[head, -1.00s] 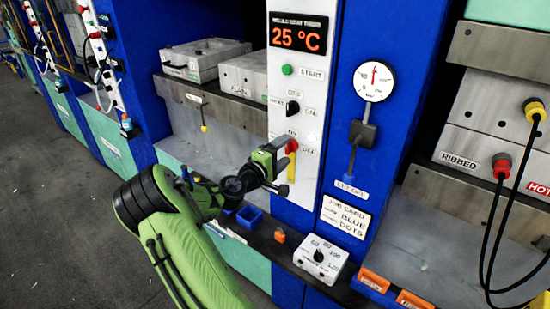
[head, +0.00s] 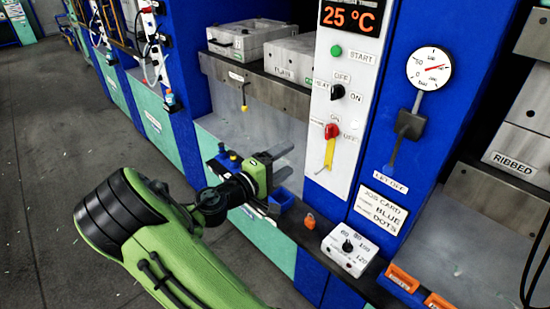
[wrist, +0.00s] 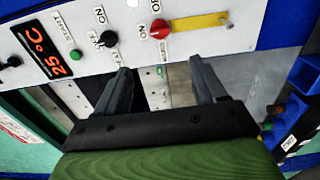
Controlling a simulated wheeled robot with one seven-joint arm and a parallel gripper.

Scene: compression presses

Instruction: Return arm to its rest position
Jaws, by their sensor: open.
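My green arm reaches in from the bottom of the head view. My gripper (head: 286,162) is open, with nothing seen between its two dark fingers. It is in front of the press opening, left of and below the white control panel (head: 318,105). In the wrist view my gripper (wrist: 162,72) also shows open, its fingers spread toward the panel. The panel's red knob with its yellow lever (head: 329,152) is apart from the fingers. It also shows in the wrist view (wrist: 160,28). The lever hangs down in the head view.
Below my gripper runs a ledge with a blue bin (head: 282,198), an orange item (head: 310,221) and a white dial box (head: 349,247). Grey mould blocks (head: 250,41) sit on the shelf above. A gauge (head: 430,68) is at right. Open floor (head: 60,130) lies at left.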

